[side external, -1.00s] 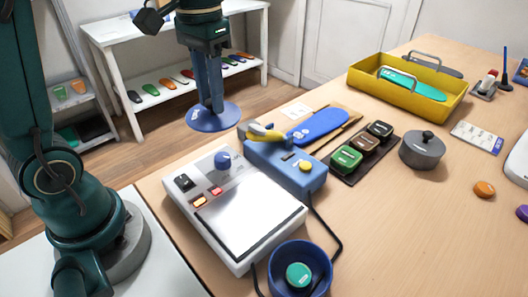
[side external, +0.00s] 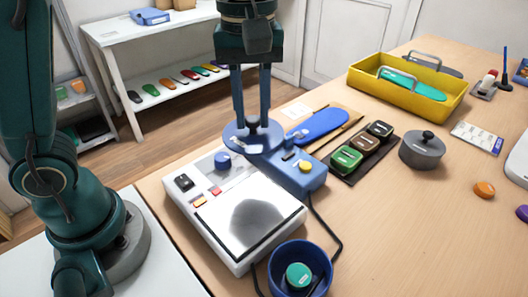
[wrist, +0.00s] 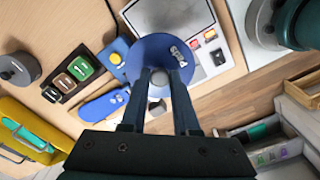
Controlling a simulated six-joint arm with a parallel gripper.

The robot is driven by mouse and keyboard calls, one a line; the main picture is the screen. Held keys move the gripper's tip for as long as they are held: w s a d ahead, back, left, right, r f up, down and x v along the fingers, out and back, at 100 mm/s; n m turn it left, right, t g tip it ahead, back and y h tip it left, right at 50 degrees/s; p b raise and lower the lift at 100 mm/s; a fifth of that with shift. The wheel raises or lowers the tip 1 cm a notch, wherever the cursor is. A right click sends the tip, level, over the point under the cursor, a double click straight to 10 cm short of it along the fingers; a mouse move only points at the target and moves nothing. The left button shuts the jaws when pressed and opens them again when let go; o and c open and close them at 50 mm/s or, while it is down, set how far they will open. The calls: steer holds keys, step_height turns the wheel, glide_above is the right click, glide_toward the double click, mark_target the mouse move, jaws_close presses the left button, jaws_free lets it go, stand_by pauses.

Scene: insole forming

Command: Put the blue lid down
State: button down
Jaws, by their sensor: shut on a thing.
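My gripper (side external: 252,120) points down and is shut on the knob of the blue lid (side external: 234,138). The lid is a round, flat blue disc, held level in the air. In the side view it overlaps the back of the white heating unit (side external: 179,199) and part of the blue device (side external: 300,176). In the wrist view the lid (wrist: 150,47) fills the space past my fingers, with its knob between them. A blue round pot (side external: 326,262) stands open at the front, with a green round thing (side external: 299,275) inside.
A dark tray (side external: 343,173) with several small colored blocks, a grey lidded pot (side external: 422,152) and a yellow tote (side external: 455,105) stand to the right. A blue insole (side external: 319,124) lies behind the device. The front right of the table is mostly clear, apart from an orange disc (side external: 484,189).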

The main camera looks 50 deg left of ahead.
steer(key=shift+m, duration=0.6)
steer(key=d, duration=0.2)
steer(key=s+d, duration=0.1)
steer(key=d, duration=0.2)
steer(key=shift+s+d+f, duration=0.3)
steer(key=shift+s+d, duration=0.05)
steer(key=shift+s+d+f, duration=0.65)
steer(key=shift+d+f, duration=1.15)
steer(key=shift+s+d+f, duration=0.7)
steer(key=shift+d+f, duration=1.05)
steer(key=shift+d, duration=0.1)
steer(key=shift+s+d+f, duration=0.65)
steer(key=shift+d+f, duration=1.15)
steer(key=shift+f, duration=0.2)
steer(key=c, duration=0.7)
jaws_free()
steer(key=shift+o, duration=0.2)
